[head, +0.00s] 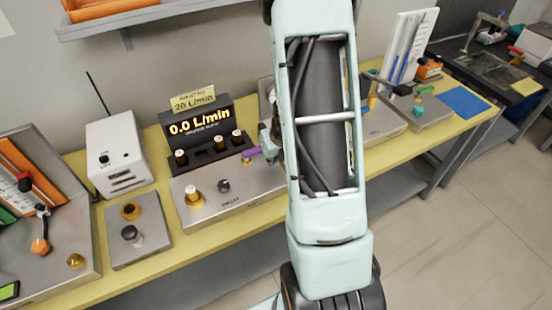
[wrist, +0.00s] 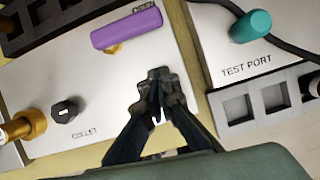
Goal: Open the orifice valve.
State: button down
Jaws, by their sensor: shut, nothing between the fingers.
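A purple valve lever (head: 249,153) on a brass stem sits at the right of the metal panel below the display. In the wrist view the lever (wrist: 127,30) lies nearly level across the panel, with small upside-down lettering that seems to read "OPEN" by its right end. I take it as the orifice valve; no name for it is readable. My gripper (wrist: 160,77) is shut and empty over the panel's edge, just below and right of the lever in the wrist view. A gap shows between them there. In the head view my arm hides most of that area.
The dark display (head: 200,121) reads 0.0 L/min, with a yellow "20 L/min" note (head: 194,99) above. A brass fitting (head: 194,196) and a black knob (head: 224,186) stand on the same panel. A teal handle (wrist: 250,26) and cable sit on the neighbouring "TEST PORT" panel.

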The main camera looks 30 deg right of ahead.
jog(key=p+v, duration=0.3)
jog(key=v, duration=0.6)
jog(key=shift+d+r, duration=0.15)
jog(key=shift+r, duration=0.1)
jog(key=shift+w, duration=0.15)
